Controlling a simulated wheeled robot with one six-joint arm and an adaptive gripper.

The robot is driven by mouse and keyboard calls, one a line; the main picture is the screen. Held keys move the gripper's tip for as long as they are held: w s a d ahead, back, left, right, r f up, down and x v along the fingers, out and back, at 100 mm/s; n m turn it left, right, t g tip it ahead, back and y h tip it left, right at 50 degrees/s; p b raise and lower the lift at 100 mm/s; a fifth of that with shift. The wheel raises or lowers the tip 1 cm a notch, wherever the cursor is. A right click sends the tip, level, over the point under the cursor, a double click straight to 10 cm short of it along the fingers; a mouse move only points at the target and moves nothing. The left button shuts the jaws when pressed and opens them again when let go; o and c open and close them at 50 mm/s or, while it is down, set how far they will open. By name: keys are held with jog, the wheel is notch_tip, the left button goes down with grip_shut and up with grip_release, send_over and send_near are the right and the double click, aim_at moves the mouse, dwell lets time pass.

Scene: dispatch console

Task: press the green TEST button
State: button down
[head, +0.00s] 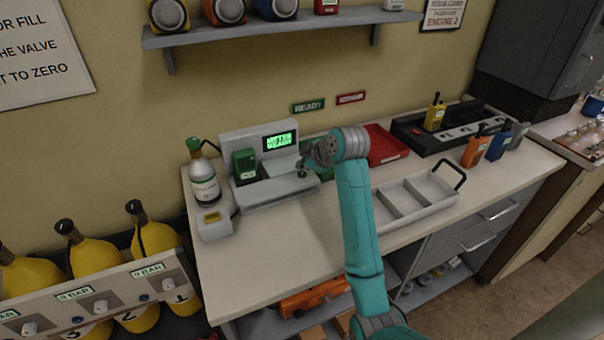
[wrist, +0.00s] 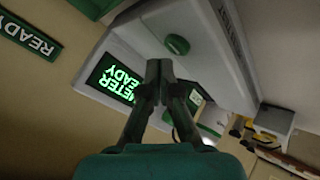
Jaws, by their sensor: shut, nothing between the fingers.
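The green TEST button (wrist: 177,44) is a round green disc on the grey test station, seen in the wrist view. In the head view I cannot make it out; my arm's end is in front of that area. The station (head: 262,194) stands at the back left of the bench, with a lit green screen (head: 279,141) that reads METER READY in the wrist view (wrist: 119,80). My gripper (wrist: 160,64) is shut and empty. Its tips lie just beside the button in the wrist picture; I cannot tell the gap. In the head view my gripper (head: 302,172) is over the station's right part.
A green meter (head: 245,163) sits in the station, with a gas bottle (head: 203,178) to its left. To the right are a red tray (head: 385,147), a grey divided tray (head: 440,188) and a dark charger (head: 462,125) with radios. The bench front (head: 270,255) is clear.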

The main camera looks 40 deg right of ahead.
aim_at(303, 175)
jog(key=shift+f, duration=0.15)
dwell(0.3)
jog(key=shift+f, duration=0.25)
jog(key=shift+f, duration=0.45)
dwell(0.8)
jog(key=shift+r, duration=0.85)
jog(key=shift+r, duration=2.5)
jog(key=shift+s, duration=0.1)
